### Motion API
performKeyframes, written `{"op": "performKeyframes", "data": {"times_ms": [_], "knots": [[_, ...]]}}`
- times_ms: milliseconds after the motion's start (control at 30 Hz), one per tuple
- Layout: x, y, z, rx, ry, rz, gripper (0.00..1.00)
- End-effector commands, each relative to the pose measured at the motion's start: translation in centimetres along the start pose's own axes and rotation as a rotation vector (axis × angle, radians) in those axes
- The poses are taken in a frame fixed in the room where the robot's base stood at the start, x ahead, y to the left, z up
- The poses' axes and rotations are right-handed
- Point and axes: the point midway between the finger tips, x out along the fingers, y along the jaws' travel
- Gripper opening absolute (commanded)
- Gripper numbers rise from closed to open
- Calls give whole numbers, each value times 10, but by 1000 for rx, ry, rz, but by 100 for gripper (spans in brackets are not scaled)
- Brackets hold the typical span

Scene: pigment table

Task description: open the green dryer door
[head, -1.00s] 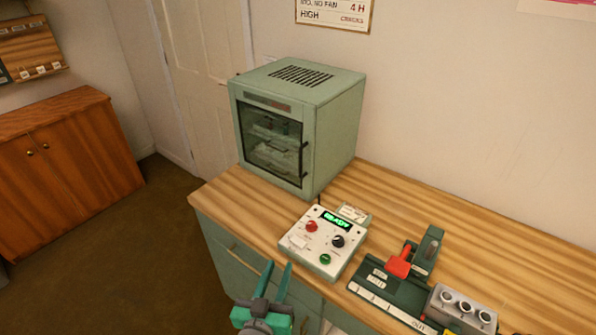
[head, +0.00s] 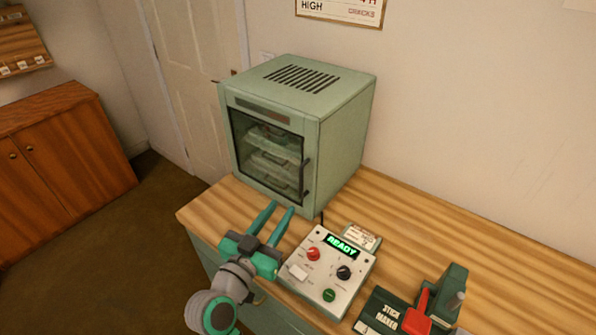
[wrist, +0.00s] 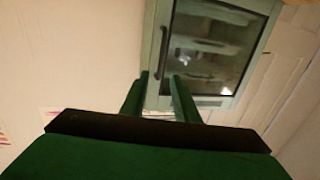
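The green dryer (head: 340,135) stands at the back left of the wooden counter. Its glass door (head: 266,152) is shut, with shelves showing behind the glass and a dark upright handle (head: 306,177) on the door's right side. My gripper (head: 280,207) is in front of the dryer, low and short of the door, with its two fingers apart and nothing between them. In the wrist view the dryer appears turned over, and the handle (wrist: 162,52) shows beyond the fingertips (wrist: 159,78), not touching them as far as I can see.
A white control box (head: 322,272) with a lit READY display stands on the counter to the right of my gripper. A dark green stick maker (head: 412,312) with a red lever is farther right. The counter behind them is clear.

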Motion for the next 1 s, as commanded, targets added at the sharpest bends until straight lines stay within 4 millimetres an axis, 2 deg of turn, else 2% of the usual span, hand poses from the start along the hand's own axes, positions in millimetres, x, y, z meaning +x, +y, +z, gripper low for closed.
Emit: {"op": "performKeyframes", "data": {"times_ms": [167,500,700,833,1000], "knots": [[12,1,-1,2,1,4,28],[68,-1,-1,2,1,2,28],[95,0,-1,1,0,1,28],[105,1,-1,1,1,3,28],[108,1,-1,1,0,2,28]]}}
